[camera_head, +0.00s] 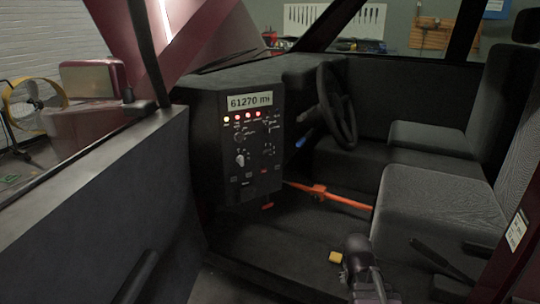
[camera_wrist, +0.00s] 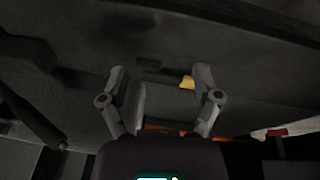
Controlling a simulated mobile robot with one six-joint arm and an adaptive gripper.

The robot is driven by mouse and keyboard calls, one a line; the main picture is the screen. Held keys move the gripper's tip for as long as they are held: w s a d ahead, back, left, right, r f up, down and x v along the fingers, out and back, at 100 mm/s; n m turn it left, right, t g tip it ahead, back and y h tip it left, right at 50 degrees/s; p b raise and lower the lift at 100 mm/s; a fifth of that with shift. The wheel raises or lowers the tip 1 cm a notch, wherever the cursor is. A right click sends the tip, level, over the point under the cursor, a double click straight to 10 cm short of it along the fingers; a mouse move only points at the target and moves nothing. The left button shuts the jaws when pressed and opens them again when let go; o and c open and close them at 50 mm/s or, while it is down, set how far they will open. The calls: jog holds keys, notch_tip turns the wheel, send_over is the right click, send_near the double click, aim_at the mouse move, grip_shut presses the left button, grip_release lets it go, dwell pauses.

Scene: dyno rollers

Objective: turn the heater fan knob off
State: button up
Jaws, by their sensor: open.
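The dark control panel (camera_head: 225,185) stands at the centre left of the cabin in the head view, under a display reading about 61270. It carries several small knobs and switches. A pale-marked knob (camera_head: 240,160) sits at its lower left and a darker knob (camera_head: 241,137) above it. The labels are too small to tell which is the heater fan knob, or its setting. My gripper (camera_wrist: 161,80) is open and empty in the wrist view, its fingers spread apart. The panel knobs are not recognisable there. In the head view, my arm's end is low, right of the panel and apart from it.
A steering wheel (camera_head: 336,106) stands right of the panel, with grey seats (camera_head: 440,205) farther right. An orange bar (camera_head: 325,195) crosses behind the floor area. A yellow block (camera_head: 336,257) lies near my arm. The door (camera_head: 90,195) borders the left; floor space lies before the panel.

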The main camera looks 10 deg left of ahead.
jog(key=w+r+m+t+h+p, duration=0.1)
jog(key=w+r+t+h+p, duration=0.15)
jog(key=w+r+t, duration=1.2)
jog(key=w+a+r+n+y+p, duration=0.1)
jog(key=w+a+r+n+y, duration=0.2)
jog(key=w+a+r+y, duration=0.45)
jog(key=n+g+y+p, duration=0.2)
jog(key=n+g+y, duration=0.1)
jog(key=n+y, duration=0.4)
send_near(269, 155)
jog(key=v, duration=0.4)
jog(key=shift+d+f+m+y, duration=0.2)
jog(key=shift+f+m+y, duration=0.1)
jog(key=shift+y, duration=0.1)
jog(key=shift+w, duration=0.1)
jog(key=x, duration=1.3)
jog(key=shift+w+a, duration=0.2)
jog(key=shift+w, duration=0.1)
jog(key=shift+r, duration=0.1)
grip_shut()
